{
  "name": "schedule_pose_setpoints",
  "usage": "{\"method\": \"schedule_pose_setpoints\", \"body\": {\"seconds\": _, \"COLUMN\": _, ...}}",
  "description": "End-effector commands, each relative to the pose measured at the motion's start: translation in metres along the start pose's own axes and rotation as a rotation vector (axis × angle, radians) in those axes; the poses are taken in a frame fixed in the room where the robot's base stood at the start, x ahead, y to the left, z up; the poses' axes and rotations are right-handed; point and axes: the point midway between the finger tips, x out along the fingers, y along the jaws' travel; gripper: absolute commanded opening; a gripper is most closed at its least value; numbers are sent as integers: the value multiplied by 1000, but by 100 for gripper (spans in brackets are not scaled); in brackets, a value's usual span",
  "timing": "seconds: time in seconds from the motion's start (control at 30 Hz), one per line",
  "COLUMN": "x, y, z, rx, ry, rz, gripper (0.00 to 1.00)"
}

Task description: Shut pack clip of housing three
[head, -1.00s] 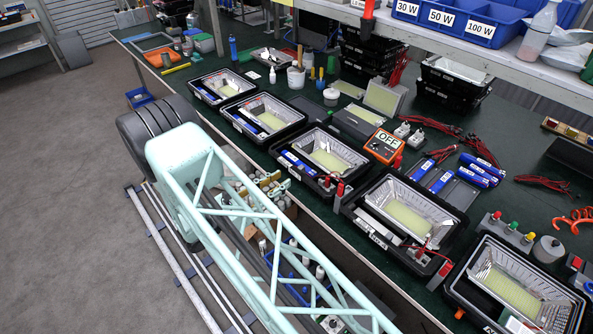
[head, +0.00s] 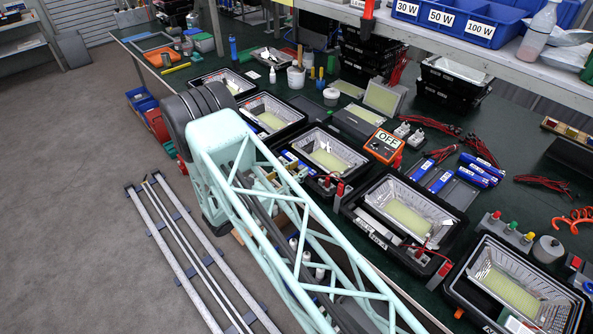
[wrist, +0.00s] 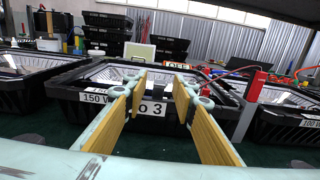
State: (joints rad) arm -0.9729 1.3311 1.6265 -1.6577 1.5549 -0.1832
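Housing three is the middle black floodlight housing (head: 325,154), an open box with a shiny reflector and a pale yellow panel. In the wrist view its black front wall (wrist: 75,108) carries labels with "150" and "3". My gripper (wrist: 160,90) is open and empty, its yellow-padded fingers pointing at this front wall with the number label between them.
Other open housings stand in a row on both sides, such as one to the right (head: 405,210). A red-topped post (wrist: 250,98) stands close at the housing's front right. An orange "OFF" meter (head: 385,145) sits behind it.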

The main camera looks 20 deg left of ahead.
Motion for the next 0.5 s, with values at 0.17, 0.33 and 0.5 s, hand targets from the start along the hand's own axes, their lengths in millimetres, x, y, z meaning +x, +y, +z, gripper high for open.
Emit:
{"method": "schedule_pose_setpoints", "body": {"seconds": 0.17, "x": 0, "y": 0, "z": 0, "rx": 0, "ry": 0, "rz": 0, "gripper": 25}}
{"method": "schedule_pose_setpoints", "body": {"seconds": 0.33, "x": 0, "y": 0, "z": 0, "rx": 0, "ry": 0, "rz": 0, "gripper": 15}}
{"method": "schedule_pose_setpoints", "body": {"seconds": 0.5, "x": 0, "y": 0, "z": 0, "rx": 0, "ry": 0, "rz": 0, "gripper": 1}}
